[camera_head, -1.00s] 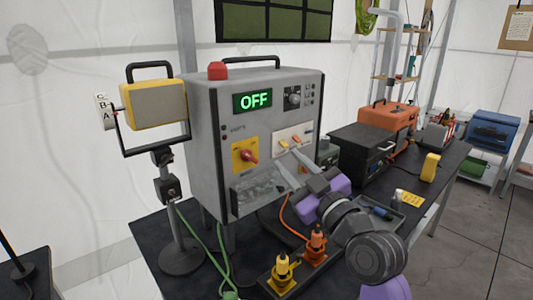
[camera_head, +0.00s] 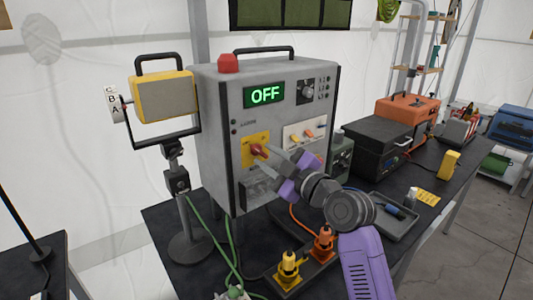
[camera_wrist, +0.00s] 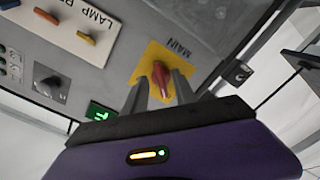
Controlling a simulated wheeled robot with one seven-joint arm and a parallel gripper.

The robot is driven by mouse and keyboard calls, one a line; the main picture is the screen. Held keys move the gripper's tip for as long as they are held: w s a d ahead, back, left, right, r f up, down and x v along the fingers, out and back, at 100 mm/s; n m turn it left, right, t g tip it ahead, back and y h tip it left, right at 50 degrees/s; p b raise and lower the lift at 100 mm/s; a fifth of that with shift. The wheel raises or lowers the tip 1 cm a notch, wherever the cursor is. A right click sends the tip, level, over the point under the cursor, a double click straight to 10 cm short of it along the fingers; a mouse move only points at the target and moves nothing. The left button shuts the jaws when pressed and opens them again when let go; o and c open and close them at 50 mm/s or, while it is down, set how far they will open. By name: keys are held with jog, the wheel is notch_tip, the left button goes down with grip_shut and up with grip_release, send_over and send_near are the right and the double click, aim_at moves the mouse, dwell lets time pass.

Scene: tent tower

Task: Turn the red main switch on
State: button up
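The red main switch (camera_head: 257,150) is a knob on a yellow plate (camera_head: 249,158) on the front of the grey control box (camera_head: 215,130). The box's display (camera_head: 264,95) reads OFF in green. My gripper (camera_head: 270,154) is at the knob, its fingers pointing at the panel. In the wrist view, the red knob (camera_wrist: 161,78) stands between the two spread fingertips on its yellow plate (camera_wrist: 150,60), beside the word MAIN. The fingers are on either side of the knob; firm contact is not visible.
Orange and yellow lamp switches (camera_wrist: 87,38) sit on a white plate on the same panel. A yellow lamp (camera_head: 163,97) on a stand is left of the box. Yellow and orange plugs (camera_head: 289,267) stand in front, with cables. A black case (camera_head: 372,147) is to the right.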

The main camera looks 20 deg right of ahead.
jog(key=shift+w+a, duration=0.2)
jog(key=shift+w, duration=0.25)
jog(key=shift+c, duration=0.4)
grip_shut()
